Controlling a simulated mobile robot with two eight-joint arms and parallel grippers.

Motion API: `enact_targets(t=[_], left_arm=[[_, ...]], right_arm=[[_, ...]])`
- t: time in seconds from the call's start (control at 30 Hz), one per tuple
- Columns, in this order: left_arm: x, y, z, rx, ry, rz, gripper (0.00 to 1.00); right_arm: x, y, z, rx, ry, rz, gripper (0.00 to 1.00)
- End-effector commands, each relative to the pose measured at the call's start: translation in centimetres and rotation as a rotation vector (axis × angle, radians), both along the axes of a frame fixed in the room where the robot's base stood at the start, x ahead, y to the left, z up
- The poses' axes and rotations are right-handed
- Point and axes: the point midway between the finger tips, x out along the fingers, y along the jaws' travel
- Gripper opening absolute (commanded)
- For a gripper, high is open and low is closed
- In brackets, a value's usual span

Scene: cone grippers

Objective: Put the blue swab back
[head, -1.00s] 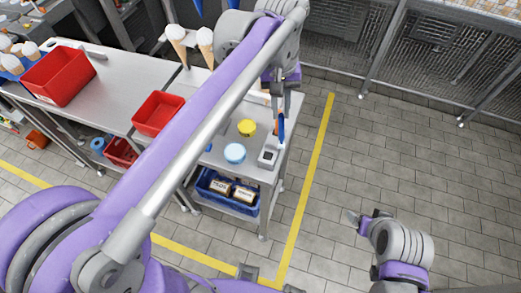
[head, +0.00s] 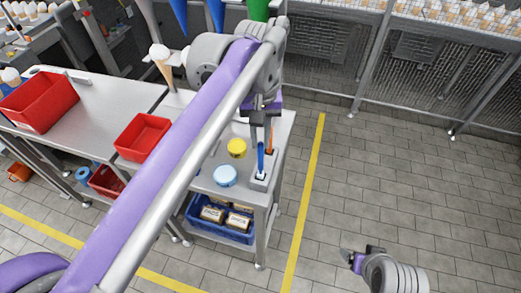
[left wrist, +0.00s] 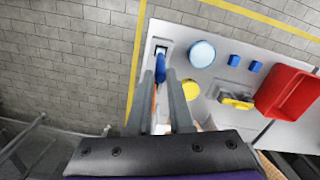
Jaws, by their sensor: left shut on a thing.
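The blue swab (head: 261,158) is upright at the white holder (head: 258,185) near the right edge of the steel cart, its lower end at the holder's dark opening. It also shows in the left wrist view (left wrist: 161,68), between my left fingers. My left gripper (head: 263,121) is above the holder, shut on the blue swab. An orange stick (head: 270,136) stands just beside the blue swab, partly hidden by my gripper. How deep the blue swab sits is hard to tell. My right gripper (head: 347,257) is low at the right, away from the cart; its jaws are unclear.
A light-blue round lid (head: 225,176) and a yellow one (head: 237,148) lie left of the holder. Red bins (head: 143,136) stand further left. A blue crate (head: 200,225) with boxes is on the lower shelf. The tiled floor at right is clear.

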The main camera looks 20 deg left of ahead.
Motion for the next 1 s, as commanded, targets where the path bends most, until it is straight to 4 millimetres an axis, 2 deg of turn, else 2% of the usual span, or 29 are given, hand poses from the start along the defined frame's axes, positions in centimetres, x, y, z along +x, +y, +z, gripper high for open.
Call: enact_targets(t=[0.1,0.23,0.67,0.7,0.8,0.83,1.0], left_arm=[[0.0,0.0,-1.8,0.0,0.0,0.0,0.0],[0.0,0.0,-3.3,0.0,0.0,0.0,0.0],[0.0,0.0,-3.9,0.0,0.0,0.0,0.0],[0.0,0.0,-3.9,0.0,0.0,0.0,0.26],[0.0,0.0,-3.8,0.0,0.0,0.0,0.44],[0.0,0.0,-3.8,0.0,0.0,0.0,0.49],[0.0,0.0,-3.8,0.0,0.0,0.0,0.49]], right_arm=[[-0.1,0.0,-0.2,0.0,0.001,0.0,0.81],[-0.1,0.0,-0.4,0.0,0.002,0.0,0.81],[-0.1,0.0,-0.6,0.0,0.003,0.0,0.81],[-0.1,0.0,-0.5,0.0,0.002,0.0,0.81],[-0.1,0.0,-0.5,0.0,0.002,0.0,0.81],[-0.1,0.0,-0.5,0.0,0.002,0.0,0.81],[-0.1,0.0,-0.5,0.0,0.002,0.0,0.81]])
